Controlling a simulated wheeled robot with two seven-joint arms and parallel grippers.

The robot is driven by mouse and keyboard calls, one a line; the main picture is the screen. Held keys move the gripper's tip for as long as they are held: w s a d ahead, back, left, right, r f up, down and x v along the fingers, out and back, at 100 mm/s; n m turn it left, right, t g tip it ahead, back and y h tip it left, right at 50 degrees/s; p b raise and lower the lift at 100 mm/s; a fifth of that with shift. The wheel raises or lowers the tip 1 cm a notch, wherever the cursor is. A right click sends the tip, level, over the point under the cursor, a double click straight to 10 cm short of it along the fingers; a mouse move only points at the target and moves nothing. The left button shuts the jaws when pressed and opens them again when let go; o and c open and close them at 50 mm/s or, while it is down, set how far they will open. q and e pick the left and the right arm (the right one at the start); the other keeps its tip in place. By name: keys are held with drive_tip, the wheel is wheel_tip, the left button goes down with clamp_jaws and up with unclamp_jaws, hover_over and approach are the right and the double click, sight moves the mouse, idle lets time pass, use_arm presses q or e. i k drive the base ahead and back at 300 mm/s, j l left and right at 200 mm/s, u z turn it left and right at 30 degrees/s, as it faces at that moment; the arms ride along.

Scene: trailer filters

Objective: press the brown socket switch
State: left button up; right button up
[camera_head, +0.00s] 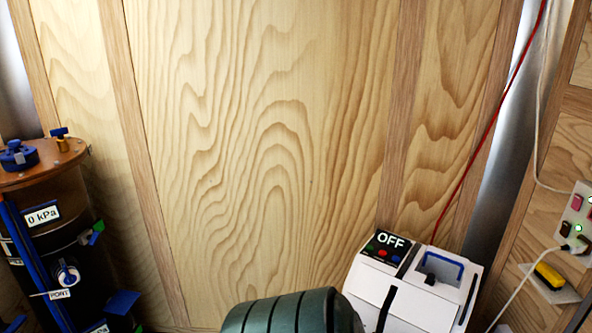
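A pale socket panel (575,222) is mounted on the wooden wall at the right edge, partly cut off by the frame. It carries several small switches. One switch near its top is dark red-brown (576,202), and another reddish-brown one sits lower right (581,229). I cannot tell for certain which is the brown socket switch. A dark plug with a white cable is in the panel's lower part. Neither of my grippers is in view.
A white machine (368,285) with an "OFF" display (390,241) stands at lower right. A dark tank (67,205) marked "0 kPa" stands left. A dark ribbed object (290,314) is at the bottom. A yellow item (549,275) sits below the panel. Red and white cables hang at right.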

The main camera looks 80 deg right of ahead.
sight(564, 231)
drive_tip(key=k+z, duration=0.15)
drive_tip(key=z, duration=4.2)
drive_tip(key=j+z, duration=0.25)
drive_tip(key=j, duration=0.25)
drive_tip(key=j+z, duration=0.3)
drive_tip(key=j, duration=0.2)
